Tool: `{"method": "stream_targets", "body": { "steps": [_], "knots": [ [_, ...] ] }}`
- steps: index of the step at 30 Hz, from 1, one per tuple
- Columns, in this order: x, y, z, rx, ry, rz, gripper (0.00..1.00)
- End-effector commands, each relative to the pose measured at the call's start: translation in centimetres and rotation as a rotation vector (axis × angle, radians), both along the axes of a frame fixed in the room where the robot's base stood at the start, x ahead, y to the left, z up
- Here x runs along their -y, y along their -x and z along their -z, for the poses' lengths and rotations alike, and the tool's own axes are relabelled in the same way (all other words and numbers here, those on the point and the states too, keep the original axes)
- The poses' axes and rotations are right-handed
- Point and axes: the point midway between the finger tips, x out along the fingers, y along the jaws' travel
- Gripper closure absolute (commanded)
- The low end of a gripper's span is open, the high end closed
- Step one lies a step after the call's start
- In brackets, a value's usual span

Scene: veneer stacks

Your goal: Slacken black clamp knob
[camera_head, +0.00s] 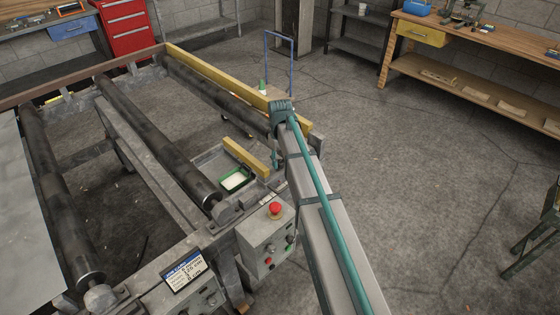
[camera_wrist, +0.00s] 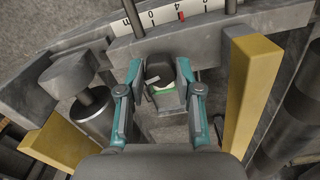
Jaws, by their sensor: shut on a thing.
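The black clamp knob (camera_wrist: 159,70) shows in the wrist view, between the two teal fingers of my gripper (camera_wrist: 159,76). The fingers are closed on its left and right sides. A small piece with a white and green mark (camera_wrist: 165,88) lies just below the knob. A pale scale (camera_wrist: 160,18) with numbers and a red mark runs behind the knob, along a grey bar. In the head view my arm reaches to the end of the roller frame; it hides the knob and most of my gripper.
A yellow bar (camera_wrist: 250,90) stands close to the right of my gripper, and a yellow block (camera_wrist: 58,142) lies at lower left. Rollers (camera_head: 160,145) lie left of my arm. A grey control box (camera_head: 266,238) with a red button is close beside it. Floor to the right is open.

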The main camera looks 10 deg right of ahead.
Motion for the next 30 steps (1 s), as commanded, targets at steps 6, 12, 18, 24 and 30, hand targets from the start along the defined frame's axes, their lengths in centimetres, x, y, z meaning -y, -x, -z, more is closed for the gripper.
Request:
{"method": "stream_targets", "body": {
  "steps": [6, 12, 18, 24, 30],
  "knots": [
    [0.02, -0.08, -0.03, 0.001, 0.0, -0.207, 1.0],
    [0.03, -0.09, -0.02, 0.002, 0.0, -0.397, 1.0],
    [0.04, -0.11, -0.03, 0.002, 0.0, -0.586, 1.0],
    [0.04, -0.12, -0.03, 0.002, 0.0, -0.776, 1.0],
    [0.04, -0.15, -0.04, 0.003, 0.001, -0.964, 1.0]
  ]
}}
